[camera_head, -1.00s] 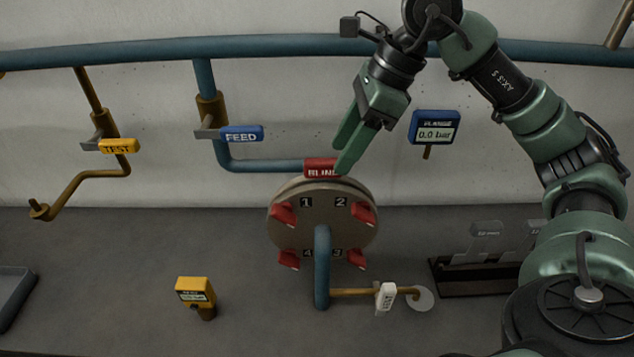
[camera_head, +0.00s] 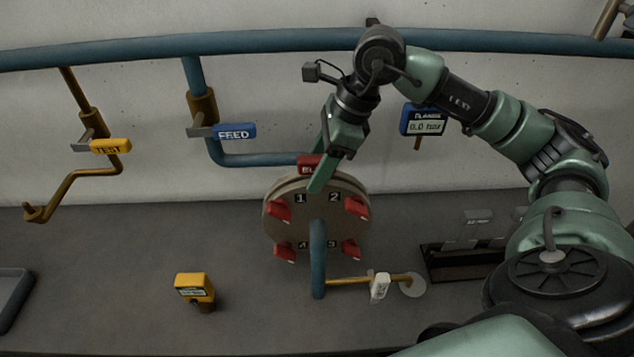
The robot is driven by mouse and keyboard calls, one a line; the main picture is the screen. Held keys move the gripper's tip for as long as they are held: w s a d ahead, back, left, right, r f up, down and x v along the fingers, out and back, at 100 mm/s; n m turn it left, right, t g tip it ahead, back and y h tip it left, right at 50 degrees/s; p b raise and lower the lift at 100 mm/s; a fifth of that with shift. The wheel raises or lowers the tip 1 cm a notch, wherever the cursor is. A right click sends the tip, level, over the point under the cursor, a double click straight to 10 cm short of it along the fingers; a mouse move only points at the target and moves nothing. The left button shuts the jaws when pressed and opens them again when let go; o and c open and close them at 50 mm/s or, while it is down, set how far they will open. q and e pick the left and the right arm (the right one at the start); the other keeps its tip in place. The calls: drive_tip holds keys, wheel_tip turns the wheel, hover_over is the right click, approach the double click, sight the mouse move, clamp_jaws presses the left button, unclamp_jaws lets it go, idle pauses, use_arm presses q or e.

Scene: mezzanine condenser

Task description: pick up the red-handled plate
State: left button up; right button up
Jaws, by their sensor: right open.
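The red handle of the plate (camera_head: 305,163), lettered "BL…", stands at the top of the round tan flange (camera_head: 275,228). The plate below the handle is hidden in the flange. My right gripper (camera_head: 318,165) is open at the handle, pointing down. One green finger passes in front of the handle's right part and hides the rest of its lettering. The other finger is partly hidden, apparently behind the handle; I cannot tell whether either touches it. My left gripper is not in view.
Red clamps (camera_head: 356,208) numbered 1 to 4 ring the flange. A blue FEED handle (camera_head: 235,132), yellow TEST handle (camera_head: 110,146) and blue gauge (camera_head: 423,121) are nearby. A yellow meter (camera_head: 194,287) and dark rack (camera_head: 460,268) stand on the floor.

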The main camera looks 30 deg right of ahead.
clamp_jaws()
drive_tip(key=shift+w+r, duration=0.1)
drive_tip(key=shift+r, duration=0.05)
